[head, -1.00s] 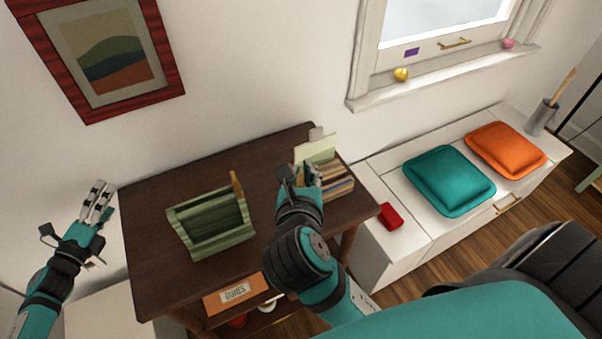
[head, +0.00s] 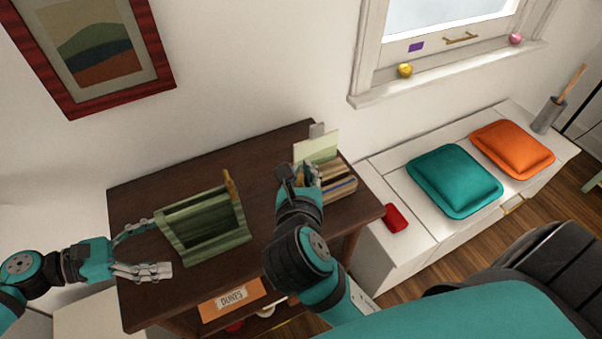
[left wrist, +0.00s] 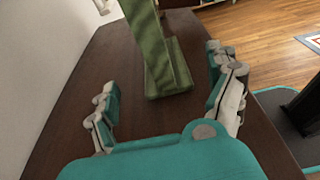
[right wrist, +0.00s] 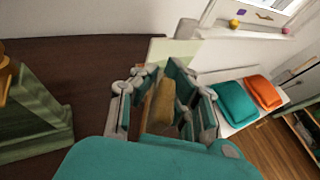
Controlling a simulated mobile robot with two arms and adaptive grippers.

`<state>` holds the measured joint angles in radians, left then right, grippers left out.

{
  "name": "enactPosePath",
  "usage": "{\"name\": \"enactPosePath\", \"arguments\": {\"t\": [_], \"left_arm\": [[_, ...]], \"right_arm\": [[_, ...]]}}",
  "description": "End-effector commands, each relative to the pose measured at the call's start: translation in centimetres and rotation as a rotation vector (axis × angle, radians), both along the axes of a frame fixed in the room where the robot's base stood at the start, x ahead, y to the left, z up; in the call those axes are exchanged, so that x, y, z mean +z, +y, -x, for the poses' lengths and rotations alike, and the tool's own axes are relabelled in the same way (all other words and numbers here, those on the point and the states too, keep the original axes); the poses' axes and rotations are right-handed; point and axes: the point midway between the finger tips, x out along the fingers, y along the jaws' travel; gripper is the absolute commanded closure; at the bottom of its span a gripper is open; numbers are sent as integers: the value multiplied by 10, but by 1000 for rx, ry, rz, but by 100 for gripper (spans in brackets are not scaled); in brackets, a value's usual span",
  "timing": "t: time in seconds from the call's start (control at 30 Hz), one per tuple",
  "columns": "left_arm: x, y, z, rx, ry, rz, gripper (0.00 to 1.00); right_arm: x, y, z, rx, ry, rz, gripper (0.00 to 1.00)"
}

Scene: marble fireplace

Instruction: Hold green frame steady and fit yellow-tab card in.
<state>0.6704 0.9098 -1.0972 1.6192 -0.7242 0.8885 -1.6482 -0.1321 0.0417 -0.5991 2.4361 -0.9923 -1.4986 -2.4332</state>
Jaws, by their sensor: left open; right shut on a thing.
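The green frame (head: 205,228) stands upright on the dark table; a tan-orange upright piece (head: 229,186) shows at its right end. My left gripper (head: 152,248) is open at the frame's left end; the left wrist view shows the green frame (left wrist: 165,65) ahead of its spread fingers. My right gripper (head: 309,176) is shut on a tan-yellow piece (right wrist: 162,105) at the card rack (head: 339,185). Its fingers hide much of this piece, so I cannot tell if it is the yellow-tab card. A pale green card (head: 316,148) with a grey tab stands behind it.
The dark tabletop (head: 262,160) is clear between frame and rack. A white bench to the right holds a red item (head: 396,217), a teal cushion (head: 455,180) and an orange cushion (head: 512,148). A wall rises behind.

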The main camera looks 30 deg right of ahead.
Motion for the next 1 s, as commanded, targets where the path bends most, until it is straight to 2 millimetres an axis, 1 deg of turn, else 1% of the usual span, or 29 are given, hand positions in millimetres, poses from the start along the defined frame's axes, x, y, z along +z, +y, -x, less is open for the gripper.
{"name": "enactPosePath", "arguments": {"t": [0.17, 0.47, 0.53, 0.63, 0.8, 1.0], "left_arm": [[-3, -14, 1, -5, 1, 1, 11], [-15, -56, 1, -3, 0, 2, 11], [-22, -66, 1, -4, -1, 3, 11], [-25, -77, 1, -2, 0, 3, 11], [-29, -90, 1, -2, 1, 2, 11], [-30, -95, 0, -1, -1, 0, 11]], "right_arm": [[5, 0, 0, 0, 0, 0, 100], [15, 0, 0, 0, 0, 0, 100], [9, 0, 0, 0, 0, 0, 100], [5, 0, 0, 0, 0, 0, 100], [2, 0, 0, 0, 0, 0, 100], [1, 0, 0, 0, 0, 0, 100]]}}
